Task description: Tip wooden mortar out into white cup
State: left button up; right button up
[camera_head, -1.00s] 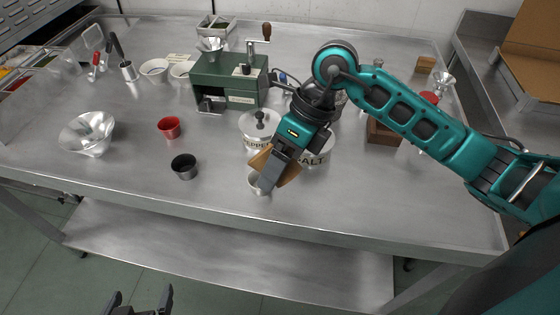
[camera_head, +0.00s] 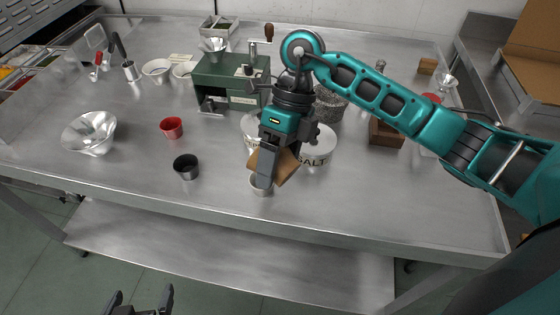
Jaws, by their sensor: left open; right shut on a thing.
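My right gripper (camera_head: 268,164) is shut on the wooden mortar (camera_head: 285,167), a brown piece showing tilted behind and beside the fingers. It is held just above a small white cup (camera_head: 261,191) near the table's front edge. The fingers and mortar hide much of the cup, and I cannot see the mortar's opening or whether anything falls from it. My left gripper (camera_head: 138,302) is open and empty at the bottom of the view, below the table edge.
A lidded salt tin (camera_head: 319,147) and a pepper tin (camera_head: 251,127) stand close behind the gripper. A dark cup (camera_head: 186,167), a red cup (camera_head: 171,127) and a metal bowl (camera_head: 90,133) stand left. A green machine (camera_head: 228,82) stands behind. The front right of the table is clear.

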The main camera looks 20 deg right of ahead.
dwell(0.3)
jog(key=shift+w+a+f+m+g+h, duration=0.1)
jog(key=shift+w+m+g+h, duration=0.15)
jog(key=shift+g, duration=0.55)
jog(key=shift+h, duration=0.25)
jog(key=shift+w+a+f+m+g, duration=0.15)
jog(key=shift+w+m+g, duration=0.1)
jog(key=shift+g, duration=0.45)
jog(key=shift+w+a+r+g+h, duration=0.1)
jog(key=shift+w+r+g+h, duration=0.15)
jog(key=shift+g+h, duration=0.45)
jog(key=shift+y, duration=0.3)
dwell(0.6)
